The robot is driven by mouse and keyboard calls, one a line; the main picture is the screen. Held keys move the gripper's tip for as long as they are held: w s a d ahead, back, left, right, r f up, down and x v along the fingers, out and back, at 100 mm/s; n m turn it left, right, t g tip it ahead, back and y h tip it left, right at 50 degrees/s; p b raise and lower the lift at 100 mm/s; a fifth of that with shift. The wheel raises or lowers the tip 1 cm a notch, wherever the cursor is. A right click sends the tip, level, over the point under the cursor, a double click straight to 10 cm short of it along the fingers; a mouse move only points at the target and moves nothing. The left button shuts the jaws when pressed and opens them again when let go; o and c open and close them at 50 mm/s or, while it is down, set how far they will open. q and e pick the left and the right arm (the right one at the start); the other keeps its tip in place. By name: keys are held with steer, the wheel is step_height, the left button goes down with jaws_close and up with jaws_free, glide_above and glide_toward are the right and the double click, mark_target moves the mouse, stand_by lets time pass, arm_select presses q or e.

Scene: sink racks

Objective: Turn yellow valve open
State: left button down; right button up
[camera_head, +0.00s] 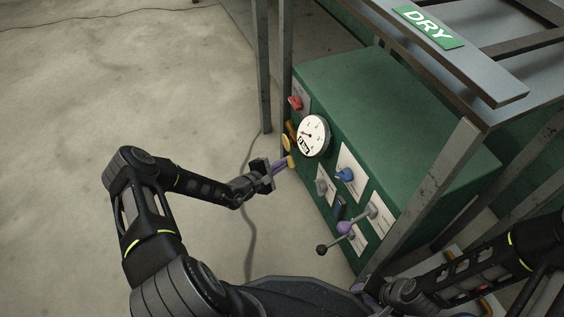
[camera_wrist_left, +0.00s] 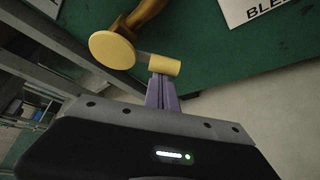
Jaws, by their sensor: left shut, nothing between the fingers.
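The yellow valve (camera_head: 286,141) is on the left part of the green panel front, just below the red valve. In the left wrist view it shows as a round yellow disc (camera_wrist_left: 112,50) and a short yellow cylinder (camera_wrist_left: 165,66), near a brass pipe. My left gripper (camera_head: 282,167) has its purple fingers closed together with nothing between them. Their tips are right at the yellow cylinder, beside or against it; I cannot tell if they touch. My right gripper (camera_head: 367,289) is low in the head view, partly hidden, and its jaws are unclear.
A white dial gauge (camera_head: 313,135) sits right of the yellow valve, with a red valve (camera_head: 295,103) above it. Metal rack posts stand around the green box (camera_head: 390,110).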

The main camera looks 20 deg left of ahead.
mark_target(292, 163)
arm_select(q)
steer(key=shift+s+d+r+p, duration=0.1)
steer(key=shift+d+r+p, duration=0.05)
steer(key=shift+p, duration=0.25)
steer(key=n+g+p, duration=0.1)
steer(key=p, duration=0.1)
steer(key=s+d+r+n+p, duration=0.1)
steer(key=shift+d+r+g+h+p, duration=0.15)
steer(key=shift+r+g+h+p, duration=0.15)
steer(key=shift+g+h+p, duration=0.1)
steer(key=shift+s+d+r+n+g+h, duration=0.2)
steer(key=shift+d+r+n+g+h, duration=0.15)
steer(key=shift+n+h, duration=0.2)
steer(key=shift+s+d+r+n+g+h+p, duration=0.25)
steer(key=shift+r+n+g+p, duration=0.15)
steer(key=shift+r+p, duration=0.25)
steer(key=shift+s+d+r+n+g+h+p, duration=0.15)
steer(key=shift+r+n+g+h+p, duration=0.1)
steer(key=shift+r+n+p, duration=0.35)
steer(key=shift+r, duration=0.1)
